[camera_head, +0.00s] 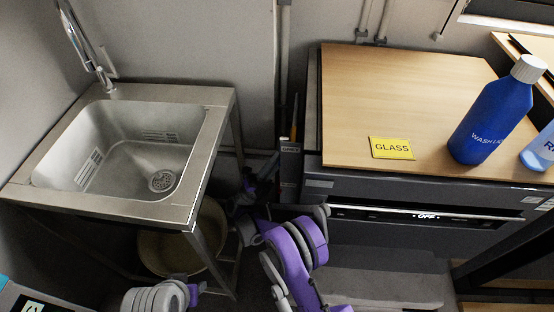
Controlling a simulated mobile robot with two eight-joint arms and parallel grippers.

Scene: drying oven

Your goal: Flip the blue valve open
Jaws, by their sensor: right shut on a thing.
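My right gripper (266,172) is down in the dark gap between the sink stand and the drying oven (420,222). Its purple and grey arm comes up from the bottom middle. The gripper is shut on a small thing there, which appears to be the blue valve. The valve is mostly hidden by the gripper and shadow, and its angle cannot be told. Part of my left arm shows at the bottom left, below the sink, but its gripper fingers are not in view.
A steel sink (218,98) on a stand is at the left, with a bucket (150,252) beneath. On the oven's wooden top (400,85) are a yellow GLASS sign (391,148) and a blue wash bottle (492,112). Another bottle (540,150) stands at the right edge.

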